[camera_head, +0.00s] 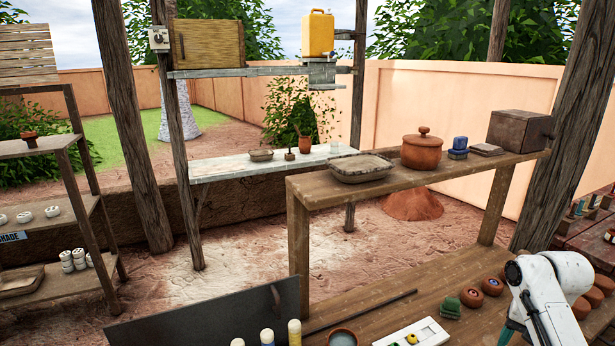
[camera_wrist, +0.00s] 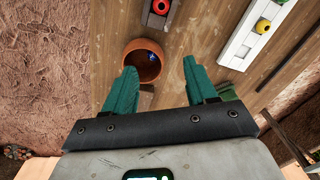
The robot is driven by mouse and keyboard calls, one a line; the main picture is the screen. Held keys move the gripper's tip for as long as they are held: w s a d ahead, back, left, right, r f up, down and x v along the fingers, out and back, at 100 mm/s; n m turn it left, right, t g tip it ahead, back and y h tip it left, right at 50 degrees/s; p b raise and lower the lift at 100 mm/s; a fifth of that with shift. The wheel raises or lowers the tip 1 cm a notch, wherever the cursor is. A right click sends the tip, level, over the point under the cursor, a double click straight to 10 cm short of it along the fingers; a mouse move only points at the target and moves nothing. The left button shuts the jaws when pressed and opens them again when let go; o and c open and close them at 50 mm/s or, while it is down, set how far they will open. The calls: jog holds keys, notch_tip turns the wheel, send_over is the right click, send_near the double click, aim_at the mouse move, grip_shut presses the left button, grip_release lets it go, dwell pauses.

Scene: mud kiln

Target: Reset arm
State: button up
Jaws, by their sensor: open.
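My gripper (camera_wrist: 160,72) is open, with its two teal fingers apart in the wrist view. Nothing is held between them. A round brown bowl (camera_wrist: 130,65) with a small blue item inside lies on the wooden table beyond the fingertips, partly behind the left finger. In the head view my white arm is folded at the lower right. A teal part of my gripper (camera_head: 509,335) shows below it, cut off by the frame's bottom edge.
A wooden table (camera_head: 385,300) carries a white tray (camera_head: 418,332), a green block (camera_head: 450,307) and several round brown pots. Behind it stands a raised shelf (camera_head: 320,190) with a lidded clay pot (camera_head: 422,150). A wooden post (camera_head: 565,125) rises at right.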

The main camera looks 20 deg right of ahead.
jog(key=a+f+n, duration=0.1)
jog(key=a+f, duration=0.2)
jog(key=a, duration=0.5)
jog(key=a+f+n, duration=0.2)
jog(key=a+f, duration=0.1)
jog(key=a, duration=0.5)
jog(key=s+a+f+n+t+y, duration=0.1)
jog(key=a+f+n, duration=0.1)
jog(key=a, duration=0.6)
jog(key=shift+a+f, duration=0.35)
jog(key=shift+f, duration=0.5)
jog(key=s+a+f+n, duration=0.1)
jog(key=s+a, duration=0.1)
jog(key=s, duration=0.1)
jog(key=s+a+n, duration=0.1)
jog(key=s+a, duration=0.1)
jog(key=s, duration=0.1)
jog(key=s+a+f+n, duration=0.1)
jog(key=s+a, duration=0.1)
jog(key=s, duration=0.1)
jog(key=shift+a+f+b, duration=0.25)
jog(key=shift+f+b, duration=0.1)
jog(key=shift+b, duration=0.05)
jog(key=s+n+h, duration=0.1)
jog(key=s+n, duration=0.1)
jog(key=s, duration=0.7)
jog(key=shift+s+d+r+n+g+h, duration=0.25)
jog(key=shift+s+r+n+g+h, duration=0.05)
jog(key=shift+s+r+n, duration=0.1)
